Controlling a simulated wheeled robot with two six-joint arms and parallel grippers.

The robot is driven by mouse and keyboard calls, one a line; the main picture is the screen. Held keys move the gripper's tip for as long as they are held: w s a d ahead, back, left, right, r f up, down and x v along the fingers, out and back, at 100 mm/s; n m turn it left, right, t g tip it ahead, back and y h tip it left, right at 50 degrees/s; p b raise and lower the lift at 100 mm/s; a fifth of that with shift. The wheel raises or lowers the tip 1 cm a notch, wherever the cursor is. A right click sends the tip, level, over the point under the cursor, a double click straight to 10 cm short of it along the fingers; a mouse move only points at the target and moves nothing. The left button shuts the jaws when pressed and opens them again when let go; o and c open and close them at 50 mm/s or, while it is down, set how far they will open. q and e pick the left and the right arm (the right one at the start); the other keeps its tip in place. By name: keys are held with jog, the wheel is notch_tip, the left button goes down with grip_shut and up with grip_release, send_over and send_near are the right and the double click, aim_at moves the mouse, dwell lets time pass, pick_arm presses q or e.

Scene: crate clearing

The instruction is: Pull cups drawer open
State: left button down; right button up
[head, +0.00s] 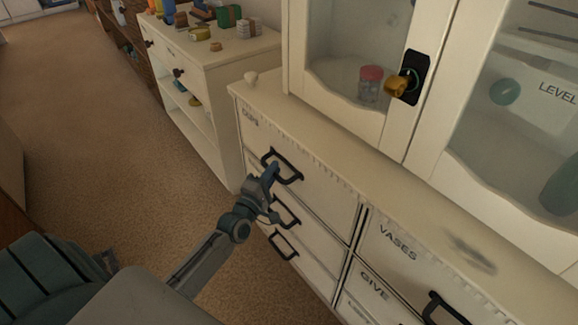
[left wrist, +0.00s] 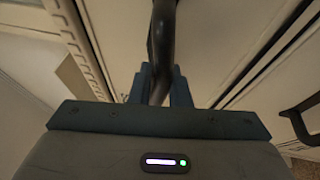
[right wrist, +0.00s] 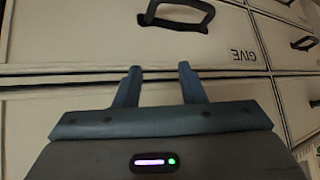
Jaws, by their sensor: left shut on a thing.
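The cups drawer (head: 315,190) is the top left drawer of the white cabinet, with a "CUPS" label near its upper left corner. Its front looks flush with the cabinet. My left gripper (head: 272,172) is shut on the drawer's dark handle (head: 287,172). In the left wrist view, the handle (left wrist: 162,45) passes between the fingers of my left gripper (left wrist: 160,75). My right gripper (right wrist: 160,68) is open and empty in the right wrist view, in front of drawer fronts and below a dark handle (right wrist: 178,22). It is out of the head view.
Two more handled drawers sit below the cups drawer. The vases drawer (head: 400,250) and a "GIVE" drawer (head: 375,285) are to the right. Above stands a glass-doored cabinet with a jar (head: 370,88) inside. A low white shelf unit (head: 205,75) holds several items at the back. Carpet (head: 110,130) is open at left.

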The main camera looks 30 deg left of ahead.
pick_arm(q)
jog(key=s+a+p, duration=0.3)
jog(key=s+a, duration=0.2)
jog(key=s, duration=0.8)
jog(key=shift+a+p, duration=0.2)
jog(key=shift+p, duration=0.2)
jog(key=shift+s+f, duration=0.1)
jog(key=shift+s, duration=0.1)
jog(key=s+a+p, duration=0.3)
jog(key=s+a, duration=0.1)
jog(key=s, duration=0.6)
jog(key=shift+s+a, duration=0.25)
jog(key=shift+s, duration=0.05)
jog(key=c, duration=1.8)
grip_release()
jog(key=shift+s, duration=0.2)
jog(key=o, duration=0.5)
